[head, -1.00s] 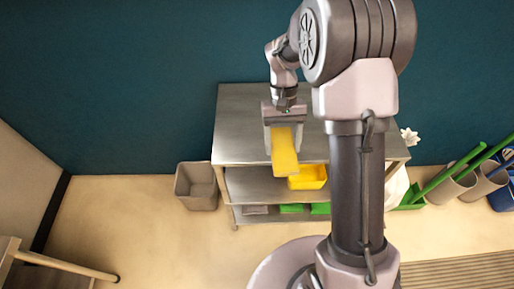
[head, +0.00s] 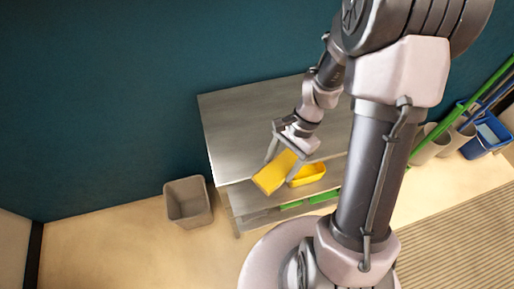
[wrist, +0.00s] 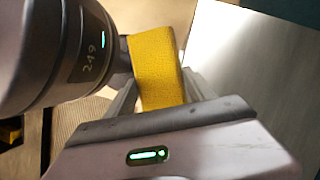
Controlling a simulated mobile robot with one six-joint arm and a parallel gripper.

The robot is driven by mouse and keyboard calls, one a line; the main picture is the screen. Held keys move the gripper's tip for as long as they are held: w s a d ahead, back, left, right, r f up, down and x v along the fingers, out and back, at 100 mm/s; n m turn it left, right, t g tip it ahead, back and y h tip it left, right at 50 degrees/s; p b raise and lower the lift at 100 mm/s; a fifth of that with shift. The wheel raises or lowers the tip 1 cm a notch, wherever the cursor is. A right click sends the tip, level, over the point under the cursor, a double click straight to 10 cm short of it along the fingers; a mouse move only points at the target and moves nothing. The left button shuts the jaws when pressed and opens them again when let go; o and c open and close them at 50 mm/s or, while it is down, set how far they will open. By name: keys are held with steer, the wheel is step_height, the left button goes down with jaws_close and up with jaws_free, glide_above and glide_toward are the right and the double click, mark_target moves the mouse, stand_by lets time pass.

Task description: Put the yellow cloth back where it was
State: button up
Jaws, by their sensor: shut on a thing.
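The yellow cloth (head: 272,175) is a folded, block-like piece held in my gripper (head: 286,160). The gripper is shut on it near the front edge of the metal shelf unit's top. In the wrist view the cloth (wrist: 156,66) stands out between the two fingers (wrist: 158,90). A yellow tray (head: 307,179) is on the lower shelf, just right of the cloth in the head view; the cloth and gripper partly overlap its line of sight. I cannot tell the height of the cloth above the shelf.
The metal shelf unit (head: 232,128) stands against the teal wall, its top bare on the left. Green items (head: 324,196) lie on the lowest shelf. A grey bin (head: 187,203) stands left of the unit. A blue bucket (head: 484,138) and grey containers with green poles stand right.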

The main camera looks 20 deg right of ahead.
steer(key=w+a+m, duration=0.1)
steer(key=w, duration=0.3)
steer(key=w+f+m+t+b, duration=0.1)
steer(key=w+m, duration=0.1)
steer(key=w, duration=0.2)
steer(key=w+a+f+m+t+b, duration=0.1)
steer(key=w+m, duration=0.1)
steer(key=w, duration=0.2)
steer(key=shift+a+f, duration=0.1)
steer(key=shift+a, duration=0.2)
step_height(320, 180, down, 3)
steer(key=shift+f+b, duration=0.2)
steer(key=shift+b, duration=0.9)
steer(key=shift+s, duration=0.1)
steer(key=shift+f, duration=0.2)
steer(key=o, duration=1.3)
steer(key=shift+r, duration=0.15)
